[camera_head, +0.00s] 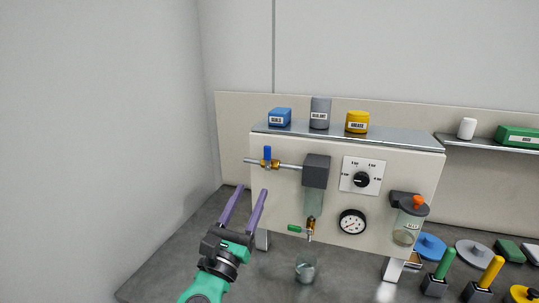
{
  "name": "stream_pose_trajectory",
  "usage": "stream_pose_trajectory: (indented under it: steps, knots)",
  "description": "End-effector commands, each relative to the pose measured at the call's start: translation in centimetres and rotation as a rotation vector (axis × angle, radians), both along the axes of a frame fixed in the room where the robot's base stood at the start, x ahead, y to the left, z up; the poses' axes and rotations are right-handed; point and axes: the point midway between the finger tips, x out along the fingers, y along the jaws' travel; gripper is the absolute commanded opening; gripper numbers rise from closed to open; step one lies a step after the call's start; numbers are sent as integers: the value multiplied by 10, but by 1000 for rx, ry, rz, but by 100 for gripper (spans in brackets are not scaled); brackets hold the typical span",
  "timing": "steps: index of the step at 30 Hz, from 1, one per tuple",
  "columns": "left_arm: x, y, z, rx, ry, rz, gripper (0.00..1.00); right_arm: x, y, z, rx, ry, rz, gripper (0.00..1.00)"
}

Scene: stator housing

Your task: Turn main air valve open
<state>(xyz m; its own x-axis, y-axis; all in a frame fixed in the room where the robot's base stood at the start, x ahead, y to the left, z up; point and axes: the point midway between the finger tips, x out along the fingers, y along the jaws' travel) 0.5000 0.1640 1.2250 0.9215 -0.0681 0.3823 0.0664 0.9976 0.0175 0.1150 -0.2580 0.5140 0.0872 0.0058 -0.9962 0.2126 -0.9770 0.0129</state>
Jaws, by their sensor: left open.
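The air valve (267,163) sits on a horizontal metal pipe at the upper left of the cream panel. It has a brass body and a blue handle (267,153) that stands upright, across the pipe. My left gripper (252,189) is below and slightly left of the valve. Its two purple fingers are spread, point up and have nothing between them. The fingers look apart from the valve and the pipe. My right gripper is not in view.
The panel (330,200) carries a grey filter block (316,171), a dial knob (361,180), a pressure gauge (352,222) and a lubricator cup (408,220). A small green-handled drain valve (296,229) hangs above a glass beaker (306,270). Coloured tools stand at the right.

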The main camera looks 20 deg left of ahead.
Motion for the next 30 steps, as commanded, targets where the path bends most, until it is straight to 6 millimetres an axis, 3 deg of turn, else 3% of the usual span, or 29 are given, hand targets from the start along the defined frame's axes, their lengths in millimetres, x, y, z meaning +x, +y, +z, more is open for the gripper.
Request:
stream_pose_trajectory:
  steps: [7, 15, 20, 27, 30]
  knots:
    - [52, -2, 30, -14, -1, 4, 52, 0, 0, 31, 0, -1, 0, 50]
    - [113, -6, 51, -16, 2, 4, 52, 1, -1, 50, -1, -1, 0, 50]
    - [128, -7, 54, -16, 3, 3, 52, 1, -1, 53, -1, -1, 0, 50]
    - [129, -7, 53, -17, 4, 2, 52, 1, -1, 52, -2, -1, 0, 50]
    - [129, -7, 53, -17, 4, 3, 14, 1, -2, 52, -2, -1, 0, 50]
